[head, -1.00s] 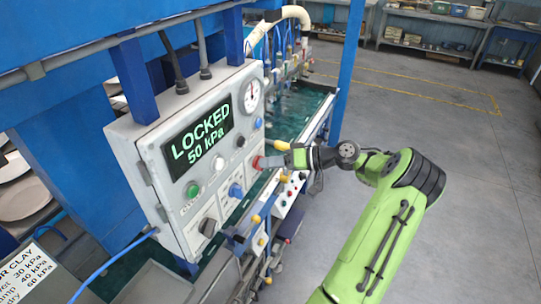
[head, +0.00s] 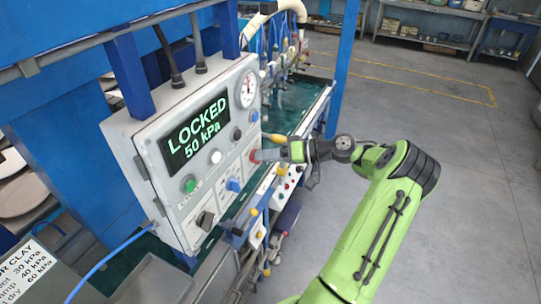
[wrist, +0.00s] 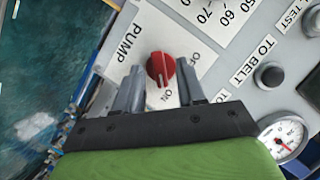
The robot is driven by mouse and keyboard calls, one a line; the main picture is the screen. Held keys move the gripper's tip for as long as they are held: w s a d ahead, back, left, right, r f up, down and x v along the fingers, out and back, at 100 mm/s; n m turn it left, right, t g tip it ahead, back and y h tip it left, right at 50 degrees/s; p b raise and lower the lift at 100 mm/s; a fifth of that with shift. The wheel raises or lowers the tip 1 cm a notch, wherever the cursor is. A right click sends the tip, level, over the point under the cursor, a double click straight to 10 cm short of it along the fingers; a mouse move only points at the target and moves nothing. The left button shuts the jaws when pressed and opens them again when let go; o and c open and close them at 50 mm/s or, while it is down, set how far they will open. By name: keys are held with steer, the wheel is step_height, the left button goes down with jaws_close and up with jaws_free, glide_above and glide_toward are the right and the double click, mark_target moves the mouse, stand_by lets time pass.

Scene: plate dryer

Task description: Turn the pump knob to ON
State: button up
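The red pump knob (wrist: 161,70) is on the grey control panel, beside the word PUMP. My gripper (wrist: 160,72) is open, with one finger on each side of the knob and a visible gap on both sides. In the head view the red knob (head: 253,156) shows at the panel's right edge, with my gripper (head: 267,155) close in front of it. The panel display (head: 196,131) reads LOCKED, 50 kPa.
Other controls are close by: a black TO BELT button (wrist: 270,75), a blue knob (head: 234,184), a green button (head: 189,185) and a pressure gauge (head: 248,88). A blue post (head: 345,65) stands behind my arm. The floor at right is clear.

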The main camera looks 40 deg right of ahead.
steer(key=p+v, duration=0.2)
steer(key=v, duration=1.3)
steer(key=shift+s+d+r+p, duration=0.2)
steer(key=shift+s+d+p, duration=0.05)
steer(key=shift+p, duration=0.05)
